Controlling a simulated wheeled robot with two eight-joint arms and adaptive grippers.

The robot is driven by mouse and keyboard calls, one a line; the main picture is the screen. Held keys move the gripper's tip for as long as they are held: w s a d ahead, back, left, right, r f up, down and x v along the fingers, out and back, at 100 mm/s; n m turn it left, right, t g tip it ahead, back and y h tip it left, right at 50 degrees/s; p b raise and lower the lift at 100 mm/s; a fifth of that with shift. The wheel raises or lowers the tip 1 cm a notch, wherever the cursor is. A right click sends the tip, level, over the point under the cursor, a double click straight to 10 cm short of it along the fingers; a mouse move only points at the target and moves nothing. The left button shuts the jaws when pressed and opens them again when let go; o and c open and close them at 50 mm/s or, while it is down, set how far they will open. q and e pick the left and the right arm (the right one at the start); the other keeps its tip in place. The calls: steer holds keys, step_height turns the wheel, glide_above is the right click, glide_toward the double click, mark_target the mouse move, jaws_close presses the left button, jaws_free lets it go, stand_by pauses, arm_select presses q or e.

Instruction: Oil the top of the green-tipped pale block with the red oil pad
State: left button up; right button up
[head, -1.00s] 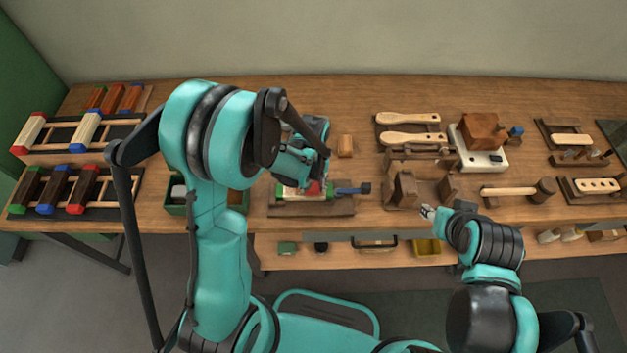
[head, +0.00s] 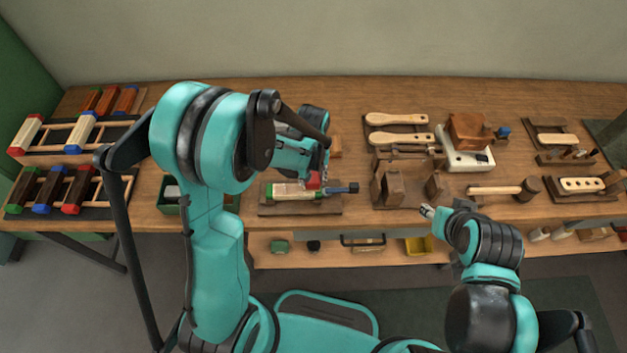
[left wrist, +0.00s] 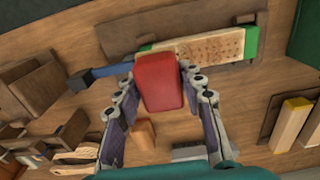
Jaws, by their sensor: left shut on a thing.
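The pale block (head: 290,190) with green tips lies flat in a wooden holder (head: 328,210) at the middle front of the bench. In the left wrist view the pale block (left wrist: 212,46) shows rows of small dark marks on top and a green tip at its right end. My left gripper (head: 315,172) is shut on the red oil pad (head: 313,181). The red pad (left wrist: 160,82) hides part of the block's left end in the wrist view; I cannot tell whether they touch. My right gripper (head: 427,211) hangs before the bench, its fingers too small to judge.
A blue-handled clamp (head: 341,188) sticks out at the block's right. A green bin (head: 170,193) stands to the left. Racks with colour-tipped blocks (head: 58,190) fill the far left. A small wooden piece (head: 336,147) lies behind.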

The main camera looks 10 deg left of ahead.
mark_target(314, 175)
arm_select(q)
steer(key=shift+w+d+r+p, duration=0.15)
steer(key=shift+r+p, duration=0.35)
steer(key=shift+r, duration=0.4)
steer(key=shift+r+p, duration=0.8)
steer(key=shift+r, duration=0.45)
